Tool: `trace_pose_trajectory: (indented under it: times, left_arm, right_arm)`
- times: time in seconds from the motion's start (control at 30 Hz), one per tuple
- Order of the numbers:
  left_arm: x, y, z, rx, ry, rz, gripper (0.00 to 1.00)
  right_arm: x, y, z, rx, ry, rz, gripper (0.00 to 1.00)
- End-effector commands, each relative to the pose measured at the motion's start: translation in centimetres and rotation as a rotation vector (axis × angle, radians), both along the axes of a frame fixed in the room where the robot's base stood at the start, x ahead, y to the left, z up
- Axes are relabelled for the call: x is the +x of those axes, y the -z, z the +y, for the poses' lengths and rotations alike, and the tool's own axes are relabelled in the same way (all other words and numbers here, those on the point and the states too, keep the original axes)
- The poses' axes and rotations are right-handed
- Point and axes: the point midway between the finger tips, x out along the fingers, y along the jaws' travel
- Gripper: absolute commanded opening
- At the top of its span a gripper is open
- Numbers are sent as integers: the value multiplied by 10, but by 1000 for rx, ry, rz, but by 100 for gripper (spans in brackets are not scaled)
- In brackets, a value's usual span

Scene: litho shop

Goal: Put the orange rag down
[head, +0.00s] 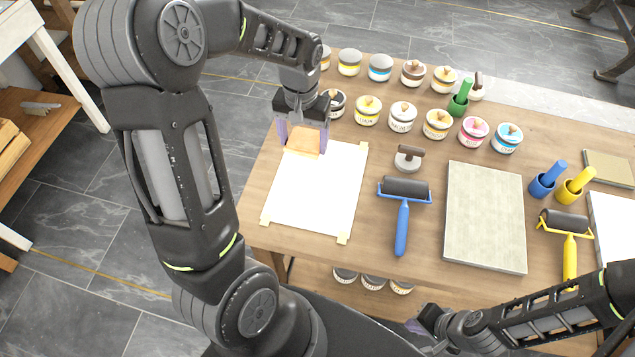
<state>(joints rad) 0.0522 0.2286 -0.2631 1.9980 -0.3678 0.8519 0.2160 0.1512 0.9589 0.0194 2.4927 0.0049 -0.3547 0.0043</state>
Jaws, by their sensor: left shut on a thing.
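My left gripper (304,135) points down over the top end of a white sheet (318,195). The sheet is taped to the wooden table at its corners. The gripper is shut on the orange rag (303,141), a flat pale-orange piece between its purple fingers. The rag is at or just above the sheet's top edge; I cannot tell whether it touches. My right gripper (416,326) is low in the picture, by the table's front edge, away from the rag. Its fingers are too small and dark to tell if they are open.
Several ink jars (402,117) stand in rows behind the sheet. A blue-handled roller (403,200), a grey stone slab (485,215) and a yellow-handled roller (567,232) lie to the right. A small knobbed weight (408,158) stands near the sheet. Bare wood shows between them.

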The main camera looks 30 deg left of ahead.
Motion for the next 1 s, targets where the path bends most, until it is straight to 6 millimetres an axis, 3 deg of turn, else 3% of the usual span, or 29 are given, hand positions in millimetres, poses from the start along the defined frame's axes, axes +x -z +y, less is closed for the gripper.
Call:
trace_pose_trajectory:
  times: [0.13, 0.5, 0.83, 1.0]
  left_arm:
    - [-21, 12, 18, 1, -47, -3, 30]
    - [-22, 15, 19, 1, -49, -1, 30]
    - [-23, 64, 19, 2, -49, 2, 30]
    - [-22, 70, 19, 2, -49, -2, 30]
  right_arm:
    - [1, 5, 0, 2, -1, -2, 0]
    - [1, 3, 0, 1, -1, -1, 0]
    - [0, -2, 0, -1, 1, 1, 0]
    - [0, -2, 0, -1, 1, 1, 0]
